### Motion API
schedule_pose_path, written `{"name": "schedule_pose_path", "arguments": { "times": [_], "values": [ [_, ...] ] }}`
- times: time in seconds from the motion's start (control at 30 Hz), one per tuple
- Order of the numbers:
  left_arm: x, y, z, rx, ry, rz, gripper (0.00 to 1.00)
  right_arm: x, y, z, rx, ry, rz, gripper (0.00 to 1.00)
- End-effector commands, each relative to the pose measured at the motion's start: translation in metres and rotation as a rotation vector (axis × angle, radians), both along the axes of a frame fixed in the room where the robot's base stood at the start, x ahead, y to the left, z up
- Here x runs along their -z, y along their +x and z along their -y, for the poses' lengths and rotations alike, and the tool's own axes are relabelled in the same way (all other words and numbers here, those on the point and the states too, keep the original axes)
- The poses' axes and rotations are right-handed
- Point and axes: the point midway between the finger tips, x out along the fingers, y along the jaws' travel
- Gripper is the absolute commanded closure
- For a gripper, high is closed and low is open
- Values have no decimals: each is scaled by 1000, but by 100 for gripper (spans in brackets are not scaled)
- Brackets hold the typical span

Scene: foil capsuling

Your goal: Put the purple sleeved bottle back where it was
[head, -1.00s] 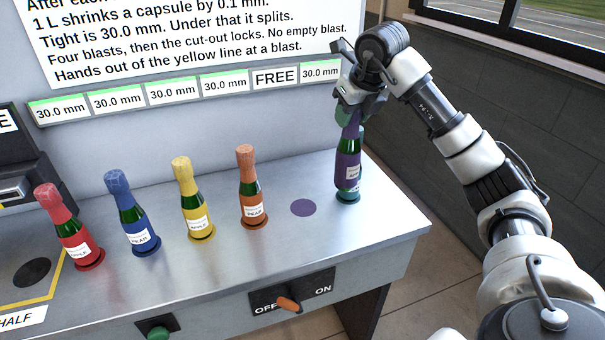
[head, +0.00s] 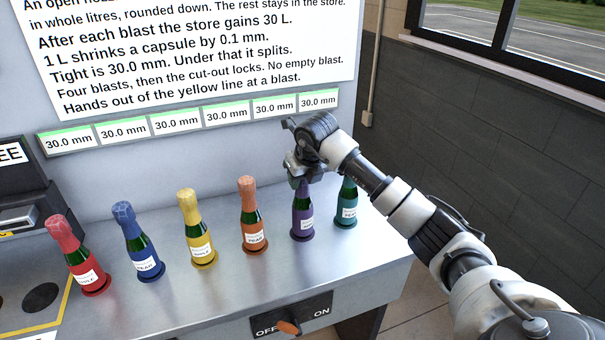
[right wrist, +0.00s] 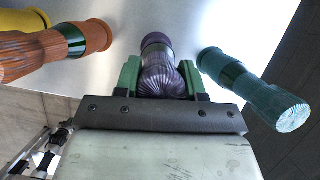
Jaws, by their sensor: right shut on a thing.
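The purple sleeved bottle (head: 302,217) stands upright on the steel bench, between the orange bottle (head: 253,220) and the teal bottle (head: 346,204). My right gripper (head: 301,178) is shut on its neck from above. In the right wrist view the purple capsule (right wrist: 161,78) sits between the green finger pads (right wrist: 160,80). The purple spot seen earlier on the bench is hidden under or behind the bottle. My left gripper is not in view.
Red (head: 78,262), blue (head: 138,245) and yellow (head: 197,232) bottles stand farther left in the row. The teal bottle is close on the right. An orange-handled switch (head: 289,327) is on the bench front. A row of labels (head: 173,125) runs along the wall behind.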

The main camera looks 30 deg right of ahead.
Motion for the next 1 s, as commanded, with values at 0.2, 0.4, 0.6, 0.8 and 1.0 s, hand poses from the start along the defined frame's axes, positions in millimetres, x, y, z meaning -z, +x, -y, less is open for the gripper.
{"name": "schedule_pose_path", "arguments": {
  "times": [0.2, 0.4, 0.6, 0.8, 1.0],
  "values": [
    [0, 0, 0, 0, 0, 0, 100, 0, 0, 0, 1, 1, 5, 100],
    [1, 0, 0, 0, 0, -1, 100, 4, 0, 0, 0, 1, 2, 55],
    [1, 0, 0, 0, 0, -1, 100, 4, 0, 0, 0, 1, 2, 35],
    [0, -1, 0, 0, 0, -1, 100, 2, 0, 0, 1, 1, 2, 35],
    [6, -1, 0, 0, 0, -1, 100, -16, -6, 0, 1, 0, 7, 35]
  ]
}}
